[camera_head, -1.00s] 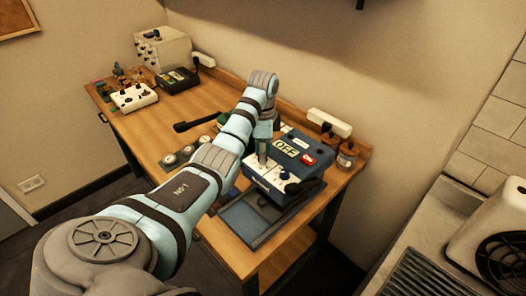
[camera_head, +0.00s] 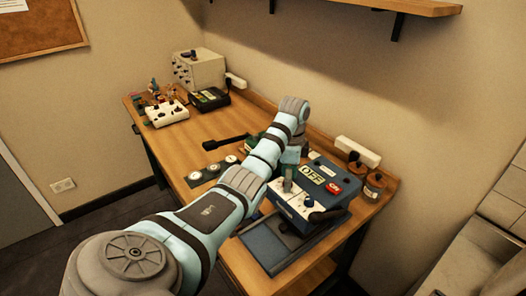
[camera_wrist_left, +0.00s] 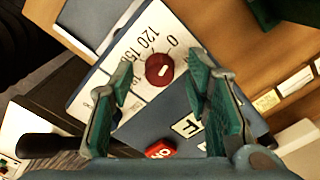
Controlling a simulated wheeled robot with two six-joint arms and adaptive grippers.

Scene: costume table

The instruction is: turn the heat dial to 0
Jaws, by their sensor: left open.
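The heat dial (camera_wrist_left: 159,69) is a round red knob with a short white mark, on the white scale panel (camera_wrist_left: 125,52) of a blue press. The numbers 0, 120 and 150 show beside it; the mark's exact reading is hard to tell. My left gripper (camera_wrist_left: 161,72) is open, its green-padded fingers on either side of the dial with gaps showing. In the head view the left gripper (camera_head: 288,182) points down over the panel of the blue press (camera_head: 338,199), and the dial is hidden there. My right gripper is not in view.
A dark blue knob (camera_head: 309,201), an OFF plate (camera_head: 312,174) and a red switch (camera_head: 334,187) sit on the press near the gripper. Jars (camera_head: 374,184) and a power strip (camera_head: 358,152) stand behind. Three round gauges (camera_head: 213,169) lie to the left.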

